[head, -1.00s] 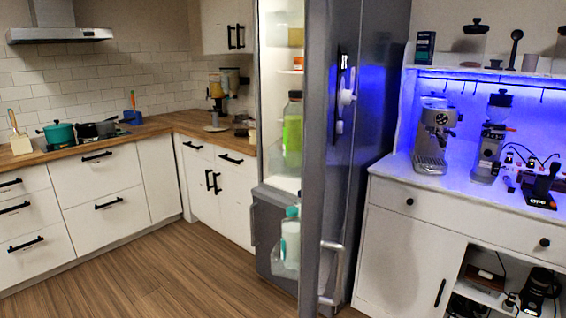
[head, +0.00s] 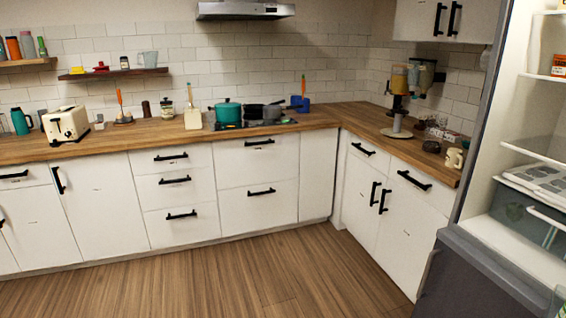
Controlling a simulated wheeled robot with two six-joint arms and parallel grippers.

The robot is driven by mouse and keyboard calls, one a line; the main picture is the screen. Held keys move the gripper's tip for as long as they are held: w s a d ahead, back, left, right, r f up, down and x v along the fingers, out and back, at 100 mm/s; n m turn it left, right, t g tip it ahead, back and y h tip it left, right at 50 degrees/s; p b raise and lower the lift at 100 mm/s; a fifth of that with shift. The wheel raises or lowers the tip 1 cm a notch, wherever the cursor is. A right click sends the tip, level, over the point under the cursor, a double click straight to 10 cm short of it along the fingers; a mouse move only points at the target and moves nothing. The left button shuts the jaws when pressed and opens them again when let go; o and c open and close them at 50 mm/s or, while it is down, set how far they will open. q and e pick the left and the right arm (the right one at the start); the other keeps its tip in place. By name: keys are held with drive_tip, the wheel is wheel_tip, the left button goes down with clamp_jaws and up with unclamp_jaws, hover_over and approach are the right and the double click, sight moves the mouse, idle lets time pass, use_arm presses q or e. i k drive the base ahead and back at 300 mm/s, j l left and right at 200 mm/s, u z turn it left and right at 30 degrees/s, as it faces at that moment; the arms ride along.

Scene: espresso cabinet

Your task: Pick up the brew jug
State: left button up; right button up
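No object that I can firmly identify as the brew jug shows in the head view. A pale blue-grey jug-like vessel (head: 148,58) stands on the small wooden wall shelf at the upper left. A teal jug-like vessel with a handle (head: 21,122) stands on the counter at the far left. I cannot tell whether either is the brew jug. Neither of my grippers is in view.
An open fridge (head: 500,240) stands at the right. A wooden counter (head: 300,128) runs along the back and right side. It holds a toaster (head: 66,124), a teal pot (head: 228,112) and a dispenser stand (head: 397,118). The wooden floor (head: 200,285) in front is clear.

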sight(436, 126)
drive_tip(key=i+z, duration=0.15)
drive_tip(key=i, duration=0.25)
drive_tip(key=i+j+z, duration=0.15)
drive_tip(key=i, duration=0.3)
drive_tip(key=i+j+z, duration=0.15)
drive_tip(key=i, duration=0.25)
